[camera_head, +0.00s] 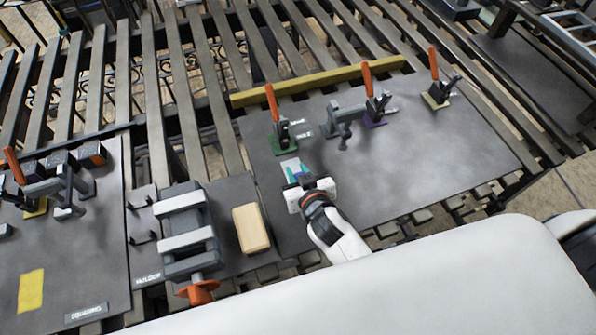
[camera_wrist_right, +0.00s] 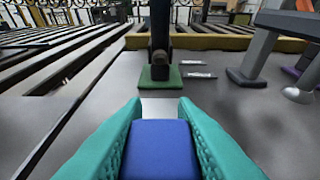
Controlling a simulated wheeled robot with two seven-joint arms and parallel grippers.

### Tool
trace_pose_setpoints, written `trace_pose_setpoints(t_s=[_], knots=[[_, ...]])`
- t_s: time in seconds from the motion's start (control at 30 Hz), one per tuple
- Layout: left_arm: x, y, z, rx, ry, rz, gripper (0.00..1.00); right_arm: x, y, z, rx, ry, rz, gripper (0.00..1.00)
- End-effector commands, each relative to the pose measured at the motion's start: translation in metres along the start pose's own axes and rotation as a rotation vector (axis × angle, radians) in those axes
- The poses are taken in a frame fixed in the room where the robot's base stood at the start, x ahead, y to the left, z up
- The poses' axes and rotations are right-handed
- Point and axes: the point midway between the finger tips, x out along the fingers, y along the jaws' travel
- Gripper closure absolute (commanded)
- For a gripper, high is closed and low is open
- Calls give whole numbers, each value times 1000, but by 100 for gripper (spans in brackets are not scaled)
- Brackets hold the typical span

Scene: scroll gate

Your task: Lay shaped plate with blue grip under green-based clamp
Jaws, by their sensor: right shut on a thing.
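My right gripper (camera_head: 297,176) is shut on the blue grip, which sits between its teal fingers in the right wrist view (camera_wrist_right: 160,148). The pale grey plate (camera_head: 290,164) extends from the gripper toward the green-based clamp (camera_head: 281,130). In the right wrist view, the clamp's green base (camera_wrist_right: 160,80) lies straight ahead of the fingers, with its dark upright (camera_wrist_right: 160,35) above. The clamp's orange handle stands up. The plate's far edge lies close to the green base; I cannot tell whether they touch. My left gripper is not in view.
A purple-based clamp (camera_head: 375,108) and a yellow-based clamp (camera_head: 437,94) stand to the right on the grey board (camera_head: 440,160). A yellow bar (camera_head: 320,81) runs behind them. A vise (camera_head: 187,235) and wooden block (camera_head: 251,228) are at left. The board's right side is clear.

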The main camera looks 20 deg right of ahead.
Motion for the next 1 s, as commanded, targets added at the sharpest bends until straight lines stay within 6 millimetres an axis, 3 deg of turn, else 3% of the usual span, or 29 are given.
trace_pose_setpoints(t_s=[0.17, 0.2, 0.33, 0.7, 0.87, 1.0], knots=[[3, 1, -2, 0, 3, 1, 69, 1, 0, -2, 2, -2, 0, 100], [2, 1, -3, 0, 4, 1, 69, 1, 0, -3, 1, 1, 0, 71], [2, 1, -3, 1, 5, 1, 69, 1, 0, -2, 1, 1, 0, 53], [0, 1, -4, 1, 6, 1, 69, -3, 0, 0, 0, 1, 1, 53], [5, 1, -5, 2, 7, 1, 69, -28, 0, -2, 2, 2, 1, 53], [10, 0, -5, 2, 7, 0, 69, -59, 0, -3, 2, 3, 0, 53]])
